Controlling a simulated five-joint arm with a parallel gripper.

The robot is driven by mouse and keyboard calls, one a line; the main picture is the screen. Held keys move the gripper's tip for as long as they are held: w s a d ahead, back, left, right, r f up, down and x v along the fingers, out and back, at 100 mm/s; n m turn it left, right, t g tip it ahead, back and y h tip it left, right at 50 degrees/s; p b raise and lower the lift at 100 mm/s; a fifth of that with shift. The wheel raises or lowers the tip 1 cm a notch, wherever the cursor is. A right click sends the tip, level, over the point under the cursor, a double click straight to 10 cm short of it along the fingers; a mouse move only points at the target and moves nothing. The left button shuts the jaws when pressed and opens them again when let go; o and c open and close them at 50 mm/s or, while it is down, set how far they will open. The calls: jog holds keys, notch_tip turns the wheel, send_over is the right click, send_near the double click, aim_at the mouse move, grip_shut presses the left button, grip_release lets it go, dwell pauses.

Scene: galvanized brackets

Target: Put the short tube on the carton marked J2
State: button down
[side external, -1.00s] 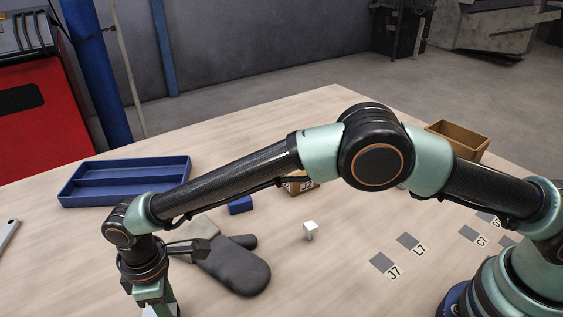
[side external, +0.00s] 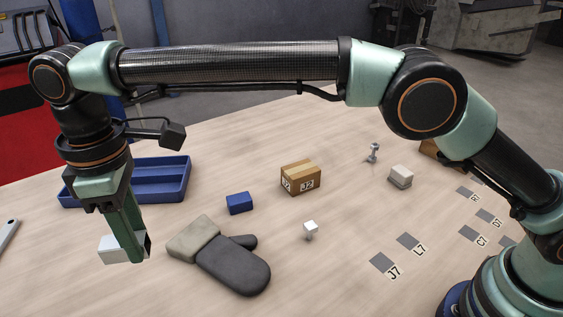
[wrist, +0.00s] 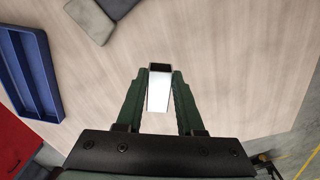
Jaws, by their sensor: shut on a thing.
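My gripper (side external: 130,252) is shut on a short, pale square tube (side external: 114,248), with a dark open end showing at its right. My gripper holds it above the table at the left. In the wrist view the tube (wrist: 159,92) sits between the two green fingers. The carton marked J2 (side external: 300,179) is a small brown box with tan tape and white labels. It stands on the table to the right of my gripper, well apart from it, with its top clear. The carton is not seen in the wrist view.
A grey oven mitt (side external: 236,268) and a blue block (side external: 239,203) lie between tube and carton. A blue divided tray (side external: 174,187) stands behind my gripper. A small white-headed piece (side external: 310,227), a bolt (side external: 374,152) and a pale block (side external: 401,175) stand around the carton.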

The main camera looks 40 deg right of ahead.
jog(key=w+d+r+m, duration=0.2)
jog(key=w+d+m, duration=0.2)
jog(key=w+d, duration=0.5)
notch_tip(320, 180, up, 4)
jog(key=m, duration=1)
send_over(305, 171)
notch_tip(305, 171, down, 20)
jog(key=shift+s+r, duration=0.1)
jog(key=shift+r, duration=0.15)
jog(key=shift+f, duration=0.1)
jog(key=c, duration=0.5)
grip_release()
jog(key=shift+c, duration=0.2)
